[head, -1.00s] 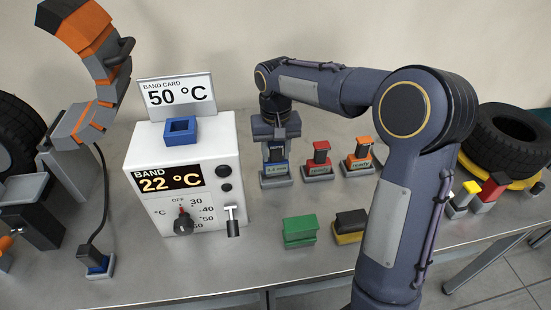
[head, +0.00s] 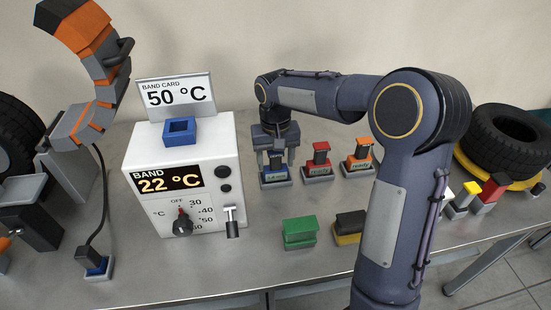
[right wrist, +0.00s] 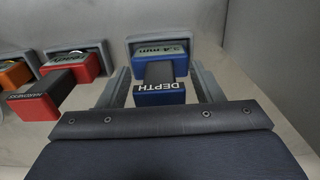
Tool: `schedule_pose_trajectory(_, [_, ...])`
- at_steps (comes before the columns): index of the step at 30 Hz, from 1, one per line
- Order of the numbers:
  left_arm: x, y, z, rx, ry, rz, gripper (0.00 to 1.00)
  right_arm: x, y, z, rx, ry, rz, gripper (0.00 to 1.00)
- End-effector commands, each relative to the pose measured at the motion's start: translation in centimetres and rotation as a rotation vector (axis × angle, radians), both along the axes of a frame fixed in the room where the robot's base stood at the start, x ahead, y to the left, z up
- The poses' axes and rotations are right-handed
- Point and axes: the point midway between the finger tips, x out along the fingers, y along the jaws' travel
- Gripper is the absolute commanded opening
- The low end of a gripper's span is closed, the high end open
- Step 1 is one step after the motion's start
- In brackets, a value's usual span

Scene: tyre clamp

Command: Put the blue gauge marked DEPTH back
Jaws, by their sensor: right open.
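The blue gauge marked DEPTH (right wrist: 158,88) stands at its grey base on the bench, its label facing up in the right wrist view. Its blue front with a "3.4 mm" display shows behind the handle. In the head view the gauge (head: 275,178) is the leftmost of three in a row, partly hidden by my right gripper (head: 275,160). My right gripper is open, with one finger on each side of the gauge's dark handle, as the right wrist view (right wrist: 161,88) shows. Visible gaps separate fingers and handle. My left gripper is out of view.
A red gauge (head: 320,158) and an orange gauge (head: 359,156) stand close to the right. The white box (head: 200,150) with dial and "22 °C" display is close to the left. Green (head: 299,232) and black-yellow (head: 349,227) blocks stand in front. A tyre (head: 505,138) lies at right.

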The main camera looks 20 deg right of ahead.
Motion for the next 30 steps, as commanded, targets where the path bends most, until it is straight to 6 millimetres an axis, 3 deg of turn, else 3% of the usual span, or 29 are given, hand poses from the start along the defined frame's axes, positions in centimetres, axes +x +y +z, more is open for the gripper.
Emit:
schedule_pose_trajectory(5, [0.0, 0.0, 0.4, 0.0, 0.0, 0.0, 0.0, 0.1, 0.0, 2.0, 0.0, -0.004, 0.0, 0.6])
schedule_pose_trajectory(15, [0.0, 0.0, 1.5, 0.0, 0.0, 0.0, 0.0, 0.1, 0.0, 9.3, 0.001, -0.004, -0.001, 0.6])
schedule_pose_trajectory(23, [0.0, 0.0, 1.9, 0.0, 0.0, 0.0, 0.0, -0.1, 0.0, 12.1, 0.002, -0.004, 0.0, 0.6])
schedule_pose_trajectory(26, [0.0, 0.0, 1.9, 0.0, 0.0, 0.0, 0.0, -1.2, -0.4, 12.7, 0.022, -0.02, 0.007, 0.6])
schedule_pose_trajectory(30, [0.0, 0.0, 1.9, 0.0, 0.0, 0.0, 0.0, -5.7, -1.2, 13.3, 0.096, -0.09, 0.034, 0.6])
